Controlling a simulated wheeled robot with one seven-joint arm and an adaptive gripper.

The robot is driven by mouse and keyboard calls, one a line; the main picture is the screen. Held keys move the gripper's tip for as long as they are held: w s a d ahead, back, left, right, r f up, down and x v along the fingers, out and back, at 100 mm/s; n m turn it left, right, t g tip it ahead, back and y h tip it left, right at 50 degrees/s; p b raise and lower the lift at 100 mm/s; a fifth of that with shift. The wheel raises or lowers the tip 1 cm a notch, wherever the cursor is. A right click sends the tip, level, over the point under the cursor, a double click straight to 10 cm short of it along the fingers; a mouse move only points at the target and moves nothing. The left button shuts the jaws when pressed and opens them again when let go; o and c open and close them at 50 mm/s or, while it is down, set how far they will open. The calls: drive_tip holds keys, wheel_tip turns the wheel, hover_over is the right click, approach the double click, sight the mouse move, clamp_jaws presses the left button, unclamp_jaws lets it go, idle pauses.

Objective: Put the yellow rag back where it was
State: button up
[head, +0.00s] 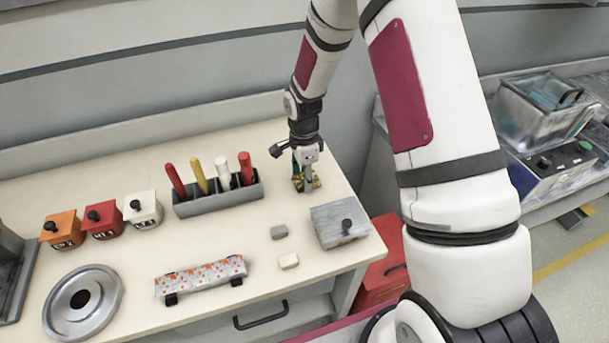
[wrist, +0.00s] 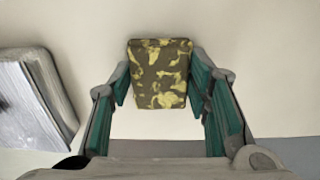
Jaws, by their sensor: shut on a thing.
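The yellow rag (wrist: 160,73), a small folded piece with a dark brown pattern, sits between the two green-padded fingers of my gripper (wrist: 158,93) in the wrist view. My gripper is shut on it. In the head view my gripper (head: 306,178) points down at the right back part of the cream table, with the rag (head: 298,184) low between its fingers. The fingers hide part of the rag there. I cannot tell whether the rag touches the table top.
Two small blocks, a grey one (head: 279,232) and a pale one (head: 289,261), lie nearer the front. The table's right edge is close.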

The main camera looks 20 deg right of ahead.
drive_tip(key=shift+f, duration=0.15)
drive_tip(key=o, duration=1.1)
drive_tip(key=s+r+n+t+b, duration=0.1)
drive_tip(key=s+r+n, duration=0.1)
drive_tip(key=r, duration=0.9)
drive_tip(key=s+r+n, duration=0.2)
drive_tip(key=r, duration=0.8)
drive_tip(key=s+r+n+t, duration=0.2)
drive_tip(key=s+r+n, duration=0.4)
drive_tip(key=s, duration=0.5)
drive_tip(key=s+r+n+t, duration=0.2)
drive_tip(key=s+r+n, duration=0.4)
drive_tip(key=s, duration=0.5)
drive_tip(key=shift+s+d+r+n, duration=0.15)
drive_tip(key=shift+r+n, duration=0.1)
drive_tip(key=shift+n, duration=0.75)
